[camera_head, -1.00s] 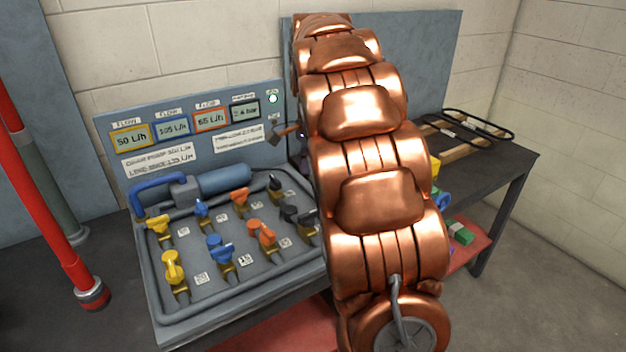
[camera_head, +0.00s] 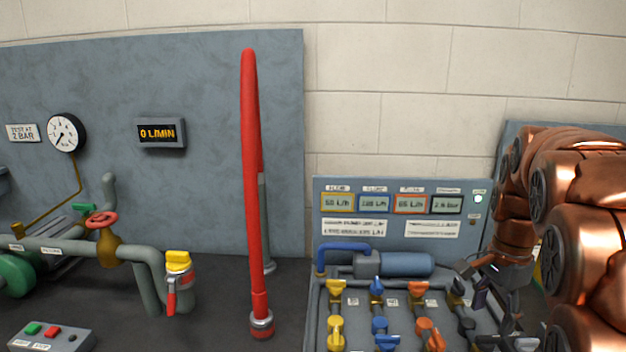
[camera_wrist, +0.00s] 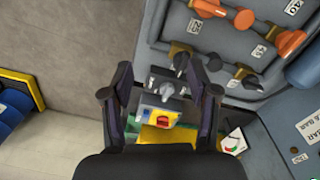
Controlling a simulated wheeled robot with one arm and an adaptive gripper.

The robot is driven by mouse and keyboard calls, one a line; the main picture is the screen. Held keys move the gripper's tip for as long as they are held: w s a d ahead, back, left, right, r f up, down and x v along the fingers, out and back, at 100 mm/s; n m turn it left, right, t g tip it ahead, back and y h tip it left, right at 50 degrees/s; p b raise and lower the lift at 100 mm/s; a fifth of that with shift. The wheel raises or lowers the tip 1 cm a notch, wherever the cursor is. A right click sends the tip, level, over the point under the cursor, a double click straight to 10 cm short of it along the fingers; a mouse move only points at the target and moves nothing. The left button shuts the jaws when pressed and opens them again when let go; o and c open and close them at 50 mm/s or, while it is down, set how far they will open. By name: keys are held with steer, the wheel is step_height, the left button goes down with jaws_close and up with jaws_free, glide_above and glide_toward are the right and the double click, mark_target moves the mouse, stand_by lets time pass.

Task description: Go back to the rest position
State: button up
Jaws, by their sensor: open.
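My gripper (camera_head: 482,292) is at the right in the head view, beside the right end of the valve bench and below the panel's lit green lamp. My copper-coloured arm fills the right edge and hides what lies behind it. In the wrist view my gripper (camera_wrist: 160,94) has its two dark fingers spread wide apart. A grey block with dark handles (camera_wrist: 165,92) shows between and beyond the fingers, with yellow and red parts below it. I cannot tell how far beyond the fingertips it is. Nothing is visibly held.
The valve bench (camera_head: 318,310) carries yellow, blue, orange and dark valves (camera_head: 377,290) under a display panel (camera_head: 332,228). A tall red hose (camera_head: 250,180) stands left of it. Further left are pipework with a red handwheel (camera_head: 101,220), a yellow-topped valve (camera_head: 178,262) and a button box (camera_head: 52,338).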

steer(key=s+a+f+n+p, duration=0.1)
steer(key=s+a+n, duration=0.4)
steer(key=s, duration=0.3)
steer(key=s+a+f+n+g+p, duration=0.1)
steer(key=s+a+f+n, duration=0.1)
steer(key=s+a+n, duration=0.3)
steer(key=s+a+f+n+p, duration=0.1)
steer(key=s+a+n, duration=0.4)
steer(key=s, duration=0.7)
steer(key=shift+a+f+p, duration=0.15)
steer(key=shift+a+p, duration=0.1)
steer(key=shift+p, duration=0.3)
